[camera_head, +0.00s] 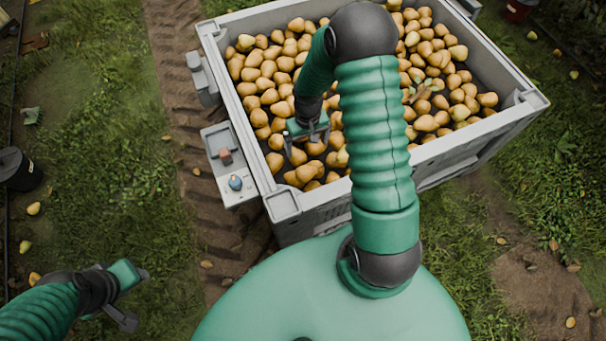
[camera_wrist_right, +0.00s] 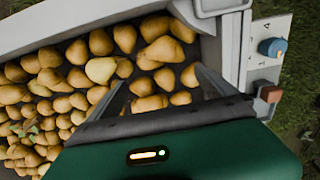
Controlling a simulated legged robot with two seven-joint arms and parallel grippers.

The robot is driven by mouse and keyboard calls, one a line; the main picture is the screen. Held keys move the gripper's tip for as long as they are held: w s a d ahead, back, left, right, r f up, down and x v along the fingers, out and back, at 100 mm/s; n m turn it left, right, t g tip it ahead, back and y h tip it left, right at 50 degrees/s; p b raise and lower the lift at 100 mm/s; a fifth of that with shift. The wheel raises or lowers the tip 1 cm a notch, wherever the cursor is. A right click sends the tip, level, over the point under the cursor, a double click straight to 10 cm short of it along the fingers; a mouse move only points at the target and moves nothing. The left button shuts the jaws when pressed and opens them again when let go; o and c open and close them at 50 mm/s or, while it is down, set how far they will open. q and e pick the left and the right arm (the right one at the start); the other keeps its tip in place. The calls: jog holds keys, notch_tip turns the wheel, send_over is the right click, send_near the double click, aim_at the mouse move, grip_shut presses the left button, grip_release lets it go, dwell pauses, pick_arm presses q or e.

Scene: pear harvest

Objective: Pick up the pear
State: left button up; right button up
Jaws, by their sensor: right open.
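Many yellow-brown pears (camera_head: 268,68) lie heaped in a large grey crate (camera_head: 236,112). My right gripper (camera_head: 307,143) reaches down into the crate's near left part, just over the pears, with its fingers apart. In the right wrist view, several pears show between and beyond the open fingers, including one pear (camera_wrist_right: 165,79) near the middle and another pear (camera_wrist_right: 150,103) partly hidden by the gripper's edge. No pear is visibly gripped. My left gripper (camera_head: 139,298) is at the lower left, over grass, outside the crate, with its fingers apart and empty.
The crate's near wall and corner stand close to my right gripper. A grey control box (camera_head: 225,160) with a red button and a blue knob is fixed to the crate's left side. A dark bucket (camera_head: 18,168) and fallen pears (camera_head: 34,208) are on the grass at left.

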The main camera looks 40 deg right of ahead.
aim_at(307, 169)
jog(key=f+b, duration=0.1)
jog(key=f, duration=0.3)
jog(key=s+a+f+b, duration=0.1)
jog(key=f, duration=0.9)
jog(key=shift+s+a+f+b, duration=0.15)
jog(key=shift+s+b, duration=0.1)
jog(key=shift+b, duration=0.15)
jog(key=c, duration=1.6)
